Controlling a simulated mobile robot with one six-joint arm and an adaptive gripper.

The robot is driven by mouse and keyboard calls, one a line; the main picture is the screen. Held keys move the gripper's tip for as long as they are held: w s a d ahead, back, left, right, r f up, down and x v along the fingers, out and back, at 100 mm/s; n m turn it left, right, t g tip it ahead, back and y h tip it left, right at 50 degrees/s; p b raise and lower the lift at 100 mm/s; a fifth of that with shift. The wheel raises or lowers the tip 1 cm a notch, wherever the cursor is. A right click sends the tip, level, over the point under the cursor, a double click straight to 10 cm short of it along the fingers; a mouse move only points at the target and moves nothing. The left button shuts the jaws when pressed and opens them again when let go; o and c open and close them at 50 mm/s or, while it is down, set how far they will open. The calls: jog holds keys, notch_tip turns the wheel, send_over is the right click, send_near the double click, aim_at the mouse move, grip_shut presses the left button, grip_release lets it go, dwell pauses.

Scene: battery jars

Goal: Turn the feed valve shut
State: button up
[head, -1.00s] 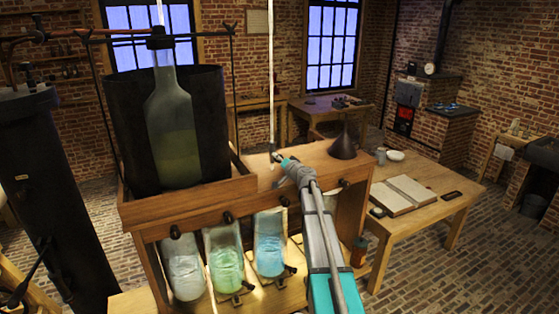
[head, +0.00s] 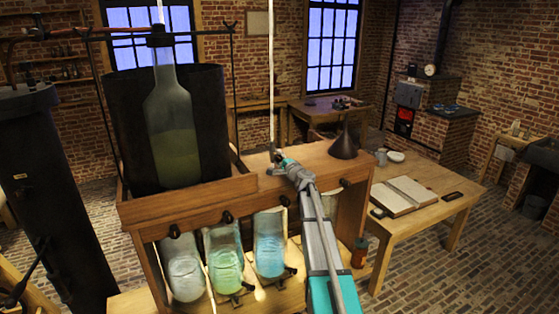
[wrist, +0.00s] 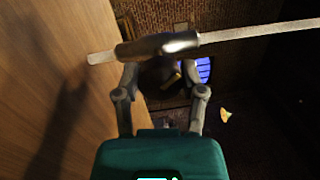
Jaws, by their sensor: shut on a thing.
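The feed valve (wrist: 158,46) is a dark fitting with a shiny metal collar, set in line on a pale, slim tube (wrist: 262,33) in the wrist view. In the head view the tube (head: 272,90) comes down upright to the wooden stand. My gripper (wrist: 164,76) has its two fingers on either side of a dark part just below the fitting and is shut on it. A small brass-coloured piece shows between the fingers. In the head view my gripper (head: 280,161) is at the tube's lower end, and the valve is mostly hidden there.
The wooden stand (head: 190,216) holds a big bottle (head: 175,125) in a dark screen at left and a dark funnel (head: 344,147) at right. Several glass jars (head: 186,277) stand below, by small black taps. A table with an open book (head: 408,193) is at right.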

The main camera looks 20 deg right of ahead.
jog(key=m, duration=0.4)
jog(key=shift+h, duration=0.3)
jog(key=shift+m+h, duration=0.4)
jog(key=shift+m, duration=1.9)
jog(key=shift+r, duration=0.1)
jog(key=o, duration=1.2)
jog(key=shift+c, duration=0.2)
jog(key=shift+n, duration=0.4)
